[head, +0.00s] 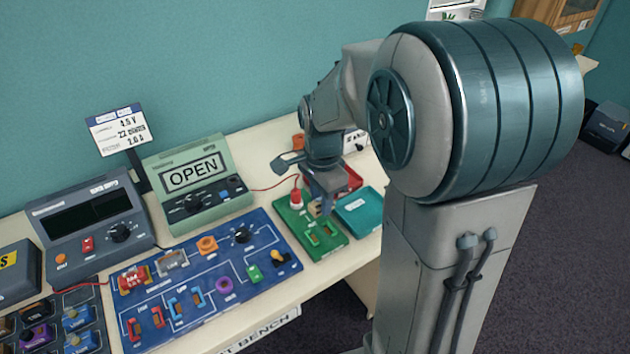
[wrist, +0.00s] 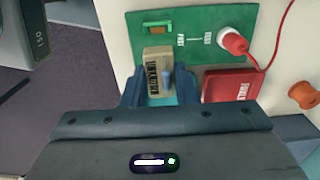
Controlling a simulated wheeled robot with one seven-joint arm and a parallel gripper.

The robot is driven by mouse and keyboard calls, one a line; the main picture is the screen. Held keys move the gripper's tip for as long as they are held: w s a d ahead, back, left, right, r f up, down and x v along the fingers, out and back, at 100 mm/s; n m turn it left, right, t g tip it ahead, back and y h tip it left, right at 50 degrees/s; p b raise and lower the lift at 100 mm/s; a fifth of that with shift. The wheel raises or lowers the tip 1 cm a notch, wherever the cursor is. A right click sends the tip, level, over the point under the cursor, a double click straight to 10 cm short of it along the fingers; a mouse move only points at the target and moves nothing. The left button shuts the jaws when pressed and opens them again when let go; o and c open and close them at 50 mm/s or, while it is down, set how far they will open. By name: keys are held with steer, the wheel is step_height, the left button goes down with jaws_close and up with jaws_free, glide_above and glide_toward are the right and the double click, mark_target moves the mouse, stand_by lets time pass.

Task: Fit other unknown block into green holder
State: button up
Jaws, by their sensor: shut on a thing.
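My gripper (head: 325,192) is shut on a tan block (wrist: 157,60) with dark lettering on its side. In the wrist view the block stands between the two blue-grey fingers (wrist: 158,88). In the head view only a bit of the tan block (head: 314,209) shows below the fingers. The block is over the green board (head: 288,217); I cannot tell whether it touches it. The green board also fills the top of the wrist view (wrist: 195,22). A green-edged holder (wrist: 157,27) with a brown inside shows on it, just beyond the block. In the head view, small holders (head: 313,239) sit at its front.
A red-and-white plug (head: 296,198) with a red wire stands on the board. A red tray (wrist: 228,86) and a teal tray (head: 358,212) lie beside it. A blue circuit board (head: 205,280) is to the left, with a green meter (head: 200,185) reading OPEN behind.

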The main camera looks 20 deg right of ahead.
steer(key=shift+s+f+b, duration=0.1)
steer(key=shift+f+b, duration=0.35)
steer(key=shift+f, duration=0.1)
steer(key=b, duration=0.5)
glide_above(320, 235)
steer(key=shift+f, duration=3.2)
steer(key=shift+f, duration=0.7)
steer(key=o, duration=1.5)
steer(key=shift+o, duration=0.2)
steer(key=shift+r, duration=0.1)
steer(key=shift+r+p, duration=3.1)
steer(key=shift+r, duration=0.85)
